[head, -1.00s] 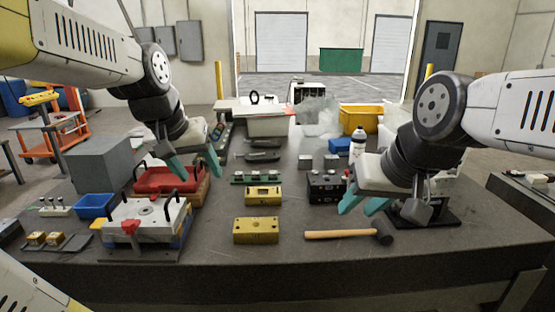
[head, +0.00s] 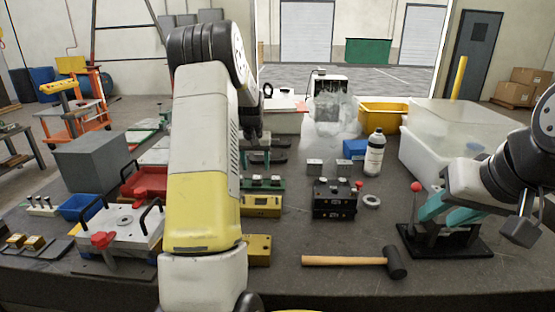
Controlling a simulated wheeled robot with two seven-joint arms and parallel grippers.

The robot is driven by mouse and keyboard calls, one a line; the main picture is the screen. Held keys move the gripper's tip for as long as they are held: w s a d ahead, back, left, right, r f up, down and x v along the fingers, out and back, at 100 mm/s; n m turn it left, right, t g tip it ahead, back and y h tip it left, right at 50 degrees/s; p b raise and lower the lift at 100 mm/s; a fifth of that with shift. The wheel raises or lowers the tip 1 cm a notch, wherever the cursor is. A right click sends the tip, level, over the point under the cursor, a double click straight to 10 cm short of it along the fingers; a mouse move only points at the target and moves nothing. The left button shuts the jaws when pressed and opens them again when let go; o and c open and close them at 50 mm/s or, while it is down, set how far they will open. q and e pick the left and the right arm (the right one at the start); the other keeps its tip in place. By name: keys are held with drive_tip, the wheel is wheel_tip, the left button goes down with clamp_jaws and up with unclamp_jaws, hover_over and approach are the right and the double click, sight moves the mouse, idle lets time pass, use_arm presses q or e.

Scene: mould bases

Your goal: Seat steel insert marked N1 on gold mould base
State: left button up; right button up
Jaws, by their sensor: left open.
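Two gold mould bases stand mid-table: the farther one (head: 262,206) and the nearer one (head: 260,250), both partly hidden by my left arm. Small steel blocks stand on a green holder (head: 279,184) behind them, and two grey steel blocks (head: 314,166) (head: 344,167) stand farther back. No N1 marking is readable. My left gripper (head: 262,143) is over the back of the table, beyond the gold bases, mostly hidden by my own arm. It is open; I see nothing held.
A dark mould base (head: 334,200) and a metal ring (head: 371,201) lie right of the gold bases. A hammer (head: 340,261) lies in front. A black stand with a red ball (head: 417,187), a bottle (head: 375,152) and translucent bins (head: 450,130) are at right. A clamped white plate (head: 122,228) is left.

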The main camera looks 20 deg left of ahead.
sight(257, 177)
use_arm(q)
drive_tip(key=x, duration=0.6)
drive_tip(key=shift+s+f, duration=0.1)
drive_tip(key=shift+f, duration=0.05)
clamp_jaws()
drive_tip(key=shift+r, duration=0.85)
